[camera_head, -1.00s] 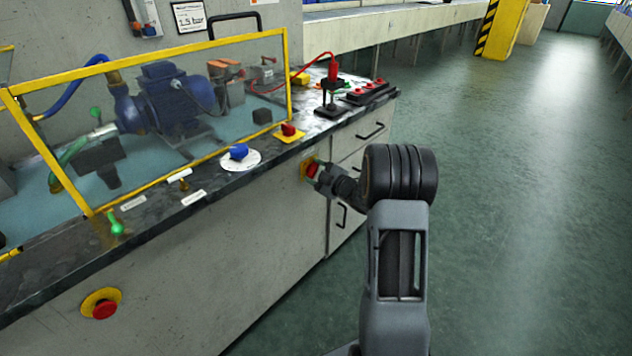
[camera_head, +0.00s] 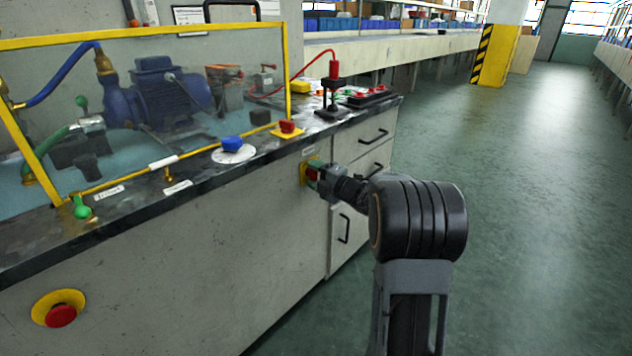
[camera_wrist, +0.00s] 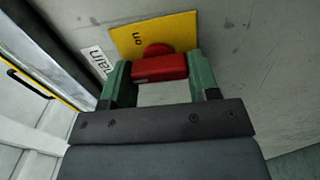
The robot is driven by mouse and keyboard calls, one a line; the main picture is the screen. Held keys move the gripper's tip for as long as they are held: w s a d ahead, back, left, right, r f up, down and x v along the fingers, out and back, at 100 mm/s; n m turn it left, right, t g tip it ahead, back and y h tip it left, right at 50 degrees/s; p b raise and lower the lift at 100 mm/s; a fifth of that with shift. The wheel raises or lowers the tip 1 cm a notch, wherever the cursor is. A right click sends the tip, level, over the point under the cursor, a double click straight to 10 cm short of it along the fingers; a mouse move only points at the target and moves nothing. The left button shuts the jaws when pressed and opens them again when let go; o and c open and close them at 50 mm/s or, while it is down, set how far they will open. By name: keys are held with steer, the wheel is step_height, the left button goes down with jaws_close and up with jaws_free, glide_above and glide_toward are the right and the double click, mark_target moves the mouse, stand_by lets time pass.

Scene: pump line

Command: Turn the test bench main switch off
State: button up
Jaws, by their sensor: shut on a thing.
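The main switch has a red handle (camera_wrist: 158,68) on a yellow plate (camera_wrist: 185,30). The plate reads "on" and the white label (camera_wrist: 97,62) beside it reads "main", partly cut by a finger. In the head view the yellow plate (camera_head: 305,177) is on the bench's front face, below the worktop edge. My gripper (camera_wrist: 160,74) has its green fingers at the two ends of the red handle and is shut on it. In the head view my gripper (camera_head: 318,178) reaches the switch from the right and hides part of it.
A red knob on a yellow base (camera_head: 287,129) and a blue knob (camera_head: 233,145) are on the worktop above. A red mushroom button (camera_head: 61,316) is on the front face at lower left. Drawer handles (camera_head: 344,228) are right of the switch. The floor (camera_head: 520,220) at right is clear.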

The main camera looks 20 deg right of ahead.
steer(key=shift+n, duration=0.3)
steer(key=o, duration=0.9)
steer(key=p+v, duration=0.3)
steer(key=v, duration=1.1)
steer(key=shift+w, duration=0.1)
steer(key=shift+r+p, duration=0.1)
steer(key=shift+p, duration=0.2)
